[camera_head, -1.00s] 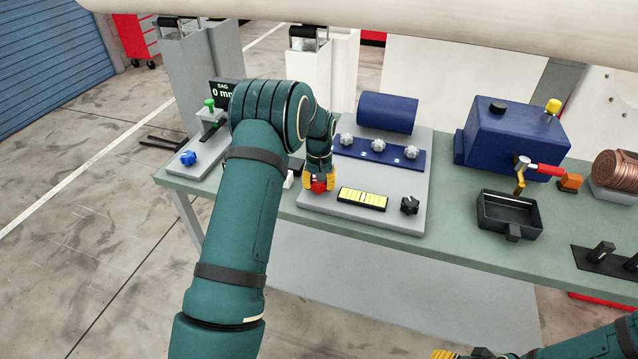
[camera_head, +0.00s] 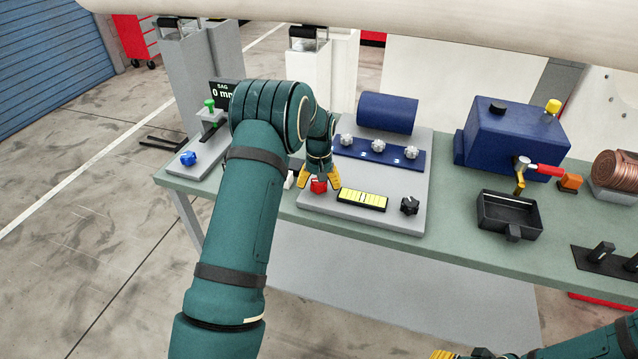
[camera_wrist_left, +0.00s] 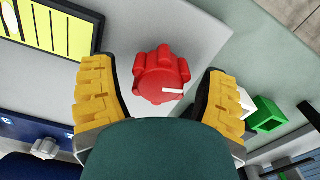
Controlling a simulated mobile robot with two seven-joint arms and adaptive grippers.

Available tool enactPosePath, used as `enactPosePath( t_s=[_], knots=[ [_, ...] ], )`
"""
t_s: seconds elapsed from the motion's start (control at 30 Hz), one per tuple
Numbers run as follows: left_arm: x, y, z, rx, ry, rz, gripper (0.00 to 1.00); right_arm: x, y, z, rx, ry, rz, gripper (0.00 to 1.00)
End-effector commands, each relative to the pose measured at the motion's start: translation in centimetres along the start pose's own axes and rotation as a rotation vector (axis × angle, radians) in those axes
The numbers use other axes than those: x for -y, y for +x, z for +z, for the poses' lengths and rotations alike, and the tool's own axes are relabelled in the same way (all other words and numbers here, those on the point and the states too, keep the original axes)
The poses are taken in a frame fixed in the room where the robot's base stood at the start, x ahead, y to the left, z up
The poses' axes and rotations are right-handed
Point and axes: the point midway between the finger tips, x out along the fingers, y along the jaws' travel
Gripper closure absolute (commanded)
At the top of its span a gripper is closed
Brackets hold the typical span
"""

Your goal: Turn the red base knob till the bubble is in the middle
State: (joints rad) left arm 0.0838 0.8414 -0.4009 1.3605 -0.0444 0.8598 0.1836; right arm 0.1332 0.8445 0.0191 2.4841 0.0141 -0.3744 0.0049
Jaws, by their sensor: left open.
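The red base knob (camera_head: 318,186) sits on the left front part of the grey base plate (camera_head: 395,215). In the left wrist view the knob (camera_wrist_left: 160,76) is lobed, with a white pointer line. My left gripper (camera_head: 320,180) is open around the knob; its yellow fingers (camera_wrist_left: 155,95) stand on both sides with gaps to it. The yellow bubble level (camera_head: 362,200) lies right of the knob. In the wrist view part of the level (camera_wrist_left: 58,25) shows, with a pale bubble at its cropped edge; I cannot tell exactly where the bubble lies. My right gripper (camera_head: 455,354) is only partly in view at the bottom edge.
A black knob (camera_head: 410,205) sits at the plate's right front. A blue bar with several clear knobs (camera_head: 378,150) and a blue cylinder (camera_head: 388,112) stand behind. A black tray (camera_head: 510,214) and blue tank (camera_head: 512,138) are further right. A blue knob (camera_head: 188,158) is at the left.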

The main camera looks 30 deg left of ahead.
Motion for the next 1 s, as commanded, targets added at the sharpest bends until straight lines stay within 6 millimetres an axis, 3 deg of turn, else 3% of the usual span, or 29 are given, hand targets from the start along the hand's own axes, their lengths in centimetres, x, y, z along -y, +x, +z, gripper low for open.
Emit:
enactPosePath(
  t_s=[0.17, 0.6, 0.8, 1.0],
  knots=[
    [0.0, -1.3, -0.1, -0.003, 0.0, 0.001, 0.25, 0.0, 0.0, 0.0, 0.0, 0.0, 0.0, 0.53],
    [0.0, -9.7, -0.1, -0.004, 0.0, 0.002, 0.25, 0.0, 0.0, 0.0, 0.0, 0.0, 0.0, 0.53],
    [0.0, -11.7, 0.0, -0.002, 0.001, 0.0, 0.25, 0.0, 0.0, 0.0, 0.0, 0.0, 0.0, 0.53],
    [0.0, -12.1, 0.0, -0.001, 0.0, 0.0, 0.25, 0.0, 0.0, 0.0, 0.0, 0.0, 0.0, 0.53]
  ],
)
